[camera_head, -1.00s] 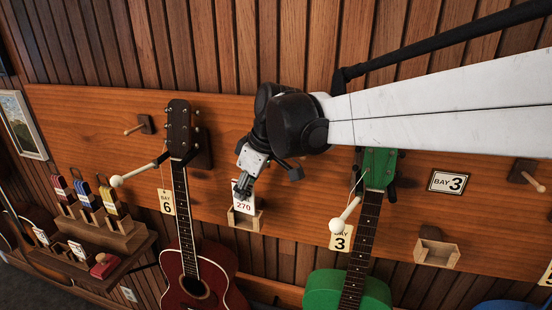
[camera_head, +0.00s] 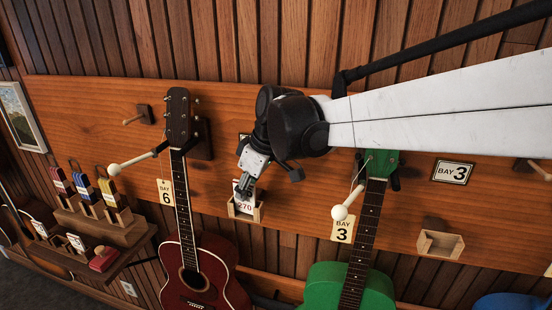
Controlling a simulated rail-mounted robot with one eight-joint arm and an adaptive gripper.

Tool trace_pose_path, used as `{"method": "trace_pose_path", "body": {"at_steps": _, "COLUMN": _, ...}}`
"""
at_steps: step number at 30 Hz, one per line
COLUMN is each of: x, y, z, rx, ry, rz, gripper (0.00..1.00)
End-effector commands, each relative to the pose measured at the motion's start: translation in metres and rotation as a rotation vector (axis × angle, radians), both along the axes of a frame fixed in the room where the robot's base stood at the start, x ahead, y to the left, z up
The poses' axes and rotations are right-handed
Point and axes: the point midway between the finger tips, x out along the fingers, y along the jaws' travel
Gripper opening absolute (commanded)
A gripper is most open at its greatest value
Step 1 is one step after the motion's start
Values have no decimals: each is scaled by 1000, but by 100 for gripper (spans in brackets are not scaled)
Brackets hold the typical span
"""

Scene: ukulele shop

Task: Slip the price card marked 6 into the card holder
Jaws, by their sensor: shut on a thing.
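The card's lower part is at the small wooden card holder (camera_head: 245,215) on the orange board. The holder's front hides the card's lower edge, so the card appears to be at least partly inside. I cannot make out a 6 on this card.
An empty wooden holder (camera_head: 440,243) is further right. Pale pegs (camera_head: 340,212) stick out near both guitars. A shelf (camera_head: 100,275) at left holds colored items and more cards.

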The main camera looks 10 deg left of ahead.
Motion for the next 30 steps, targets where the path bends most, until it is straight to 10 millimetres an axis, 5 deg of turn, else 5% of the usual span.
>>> {"method": "trace_pose_path", "body": {"at_steps": 5, "x": 0, "y": 0, "z": 0, "rx": 0, "ry": 0, "rz": 0, "gripper": 0}}
{"method": "trace_pose_path", "body": {"at_steps": 6, "x": 0, "y": 0, "z": 0, "rx": 0, "ry": 0, "rz": 0, "gripper": 10}}
{"method": "trace_pose_path", "body": {"at_steps": 11, "x": 0, "y": 0, "z": 0, "rx": 0, "ry": 0, "rz": 0, "gripper": 29}}
{"method": "trace_pose_path", "body": {"at_steps": 22, "x": -1, "y": -3, "z": 8, "rx": 0, "ry": 0, "rz": -1, "gripper": 29}}
{"method": "trace_pose_path", "body": {"at_steps": 30, "x": -6, "y": -21, "z": 52, "rx": 0, "ry": 0, "rz": -1, "gripper": 29}}
